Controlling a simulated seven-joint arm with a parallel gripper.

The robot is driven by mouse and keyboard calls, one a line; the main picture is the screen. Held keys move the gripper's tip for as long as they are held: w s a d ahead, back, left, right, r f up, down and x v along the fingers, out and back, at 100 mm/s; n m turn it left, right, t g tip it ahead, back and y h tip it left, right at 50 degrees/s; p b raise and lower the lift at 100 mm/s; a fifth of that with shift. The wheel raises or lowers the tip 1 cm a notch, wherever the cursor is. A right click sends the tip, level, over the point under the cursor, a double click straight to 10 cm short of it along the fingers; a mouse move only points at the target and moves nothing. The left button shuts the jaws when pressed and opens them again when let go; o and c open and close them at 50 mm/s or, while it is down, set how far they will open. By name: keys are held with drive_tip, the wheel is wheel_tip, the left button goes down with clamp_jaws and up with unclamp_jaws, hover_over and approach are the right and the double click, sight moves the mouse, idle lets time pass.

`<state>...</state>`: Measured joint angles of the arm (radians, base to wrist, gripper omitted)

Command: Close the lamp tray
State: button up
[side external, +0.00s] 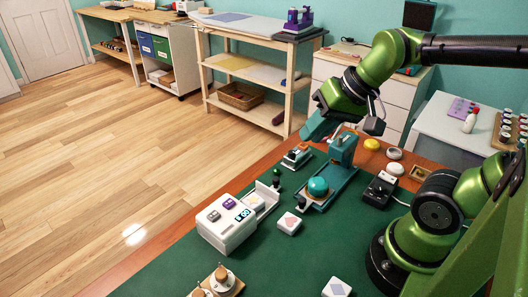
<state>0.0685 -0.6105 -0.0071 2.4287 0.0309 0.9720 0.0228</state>
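A white box-shaped unit (225,224) with small purple and dark panels on top stands on the green mat. A pale tray (264,197) sticks out from its far right side, so it appears open. The tray has a light patterned face and a small dark-topped part stands by its outer end. I take this to be the lamp tray; no label is readable. My gripper (316,128) is in the air above and right of the tray, near a teal machine, apart from the tray. Its fingers are seen edge-on, so their opening cannot be told. Nothing is visibly held.
The teal machine (341,150) with a round teal knob stands right of the tray. A small white block (289,223) lies in front of the tray. A black device (380,189) is farther right. Wooden-topped pieces (222,279) stand at the front. The mat's middle front is clear.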

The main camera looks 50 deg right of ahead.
drive_tip(key=w+d+f+m+g+y, duration=0.1)
drive_tip(key=w+d+f+m+g, duration=0.1)
drive_tip(key=w+d+m, duration=0.1)
drive_tip(key=w+d+f+m+g+y, duration=0.1)
drive_tip(key=w+d+f+m, duration=0.2)
drive_tip(key=m, duration=0.1)
drive_tip(key=shift+f+g, duration=0.3)
drive_tip(key=shift+g, duration=0.1)
clamp_jaws()
drive_tip(key=w+d+f+m+y, duration=0.4)
drive_tip(key=d+f+m+y, duration=0.1)
drive_tip(key=d+f+m, duration=0.25)
drive_tip(key=x, duration=0.3)
drive_tip(key=f+x, duration=0.1)
drive_tip(key=x, duration=0.2)
drive_tip(key=d+x, duration=0.1)
drive_tip(key=x, duration=0.3)
drive_tip(key=shift+s+f, duration=0.2)
drive_tip(key=shift+s, duration=0.05)
